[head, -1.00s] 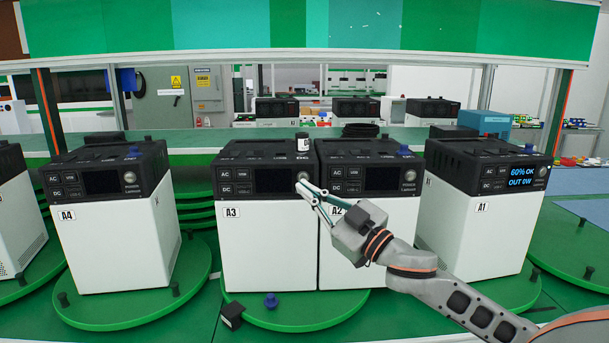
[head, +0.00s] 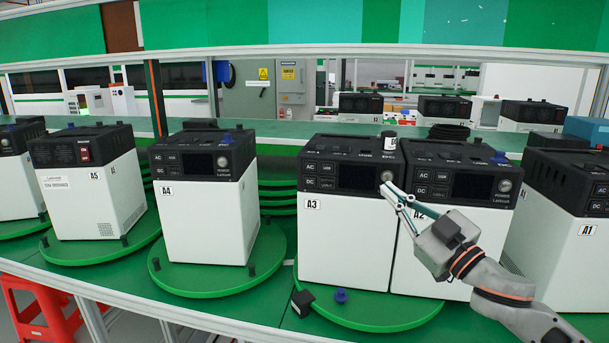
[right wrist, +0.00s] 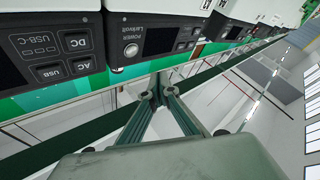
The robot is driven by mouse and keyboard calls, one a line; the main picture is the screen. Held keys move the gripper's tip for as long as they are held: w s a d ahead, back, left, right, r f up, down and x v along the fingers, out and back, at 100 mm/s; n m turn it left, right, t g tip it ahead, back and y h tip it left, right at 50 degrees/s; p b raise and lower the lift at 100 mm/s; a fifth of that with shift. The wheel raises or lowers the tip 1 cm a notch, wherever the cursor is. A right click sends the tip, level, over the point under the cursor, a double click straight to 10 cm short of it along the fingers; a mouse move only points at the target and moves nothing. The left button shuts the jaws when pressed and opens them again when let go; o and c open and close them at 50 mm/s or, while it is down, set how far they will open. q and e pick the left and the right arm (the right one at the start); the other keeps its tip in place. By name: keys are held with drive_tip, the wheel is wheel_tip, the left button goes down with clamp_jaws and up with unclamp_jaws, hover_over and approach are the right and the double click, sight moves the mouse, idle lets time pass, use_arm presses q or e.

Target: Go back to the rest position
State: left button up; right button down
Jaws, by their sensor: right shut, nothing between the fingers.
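My right gripper (head: 386,189) is shut and empty. In the head view its fingertips overlap the upper front of unit A3 (head: 345,240), by the round power button near A3's right edge. I cannot tell whether they touch it. Unit A2 (head: 440,265) stands just right of A3, partly hidden behind my right gripper and arm. The right wrist view shows the gripper's fingers (right wrist: 158,97) close together, with a power button (right wrist: 131,50) and upside-down AC and DC buttons beyond them. My left gripper is out of view.
Unit A4 (head: 207,215) and unit A5 (head: 95,190) stand to the left on green turntables. Unit A1 (head: 565,230) is cut off at right. A blue knob (head: 341,296) and black block (head: 302,303) sit in front. A red stool (head: 40,310) stands lower left.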

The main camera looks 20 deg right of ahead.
drive_tip(key=s+a+f+m+g+h, duration=0.1)
drive_tip(key=s+a+f+g, duration=0.15)
drive_tip(key=f, duration=1.35)
drive_tip(key=s+a+f+m+g+h, duration=0.1)
drive_tip(key=s+a+f+m+g, duration=0.15)
drive_tip(key=f, duration=1.35)
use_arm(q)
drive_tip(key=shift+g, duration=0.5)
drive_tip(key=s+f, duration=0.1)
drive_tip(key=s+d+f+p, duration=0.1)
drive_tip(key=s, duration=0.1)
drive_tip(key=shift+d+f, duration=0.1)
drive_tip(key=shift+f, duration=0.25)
use_arm(e)
drive_tip(key=s+a+f+g, duration=0.2)
drive_tip(key=s+a+f, duration=0.4)
drive_tip(key=s+f, duration=0.3)
drive_tip(key=s+a+f+g, duration=0.3)
drive_tip(key=s+a+f, duration=0.2)
drive_tip(key=s+f, duration=0.4)
wheel_tip(320, 180, down, 3)
drive_tip(key=shift+s+a+f, duration=0.1)
drive_tip(key=shift+s+a, duration=0.1)
drive_tip(key=shift+a, duration=0.15)
